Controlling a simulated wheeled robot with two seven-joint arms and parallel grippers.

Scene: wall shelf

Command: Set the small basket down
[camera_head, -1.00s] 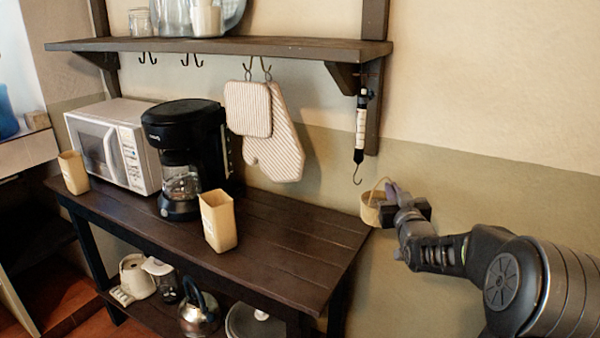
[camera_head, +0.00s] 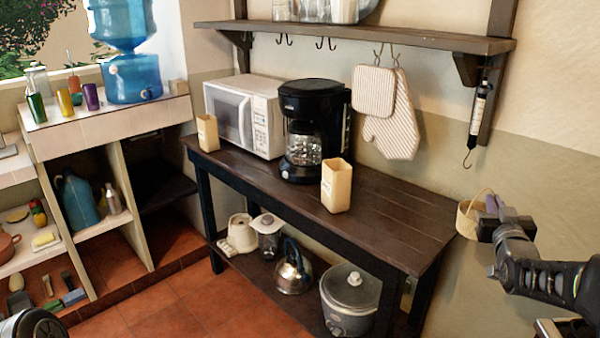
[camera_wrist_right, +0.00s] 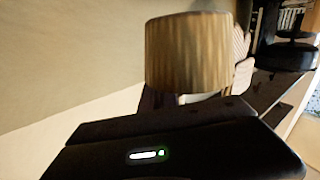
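The small basket (camera_head: 468,220) is light tan with a thin looped handle. It hangs in the air just past the right end of the dark wooden table (camera_head: 395,222), upright as far as I can tell. My right gripper (camera_head: 492,214) is at the basket's right side and shut on it; the exact grip on rim or handle is hard to see.
On the table stand a microwave (camera_head: 242,118), a black coffee maker (camera_head: 308,130) and two tan containers, one near the middle (camera_head: 336,186), one at the left (camera_head: 207,133). The table's right part is bare. A hook scale (camera_head: 479,112) hangs from the shelf (camera_head: 360,36) above.

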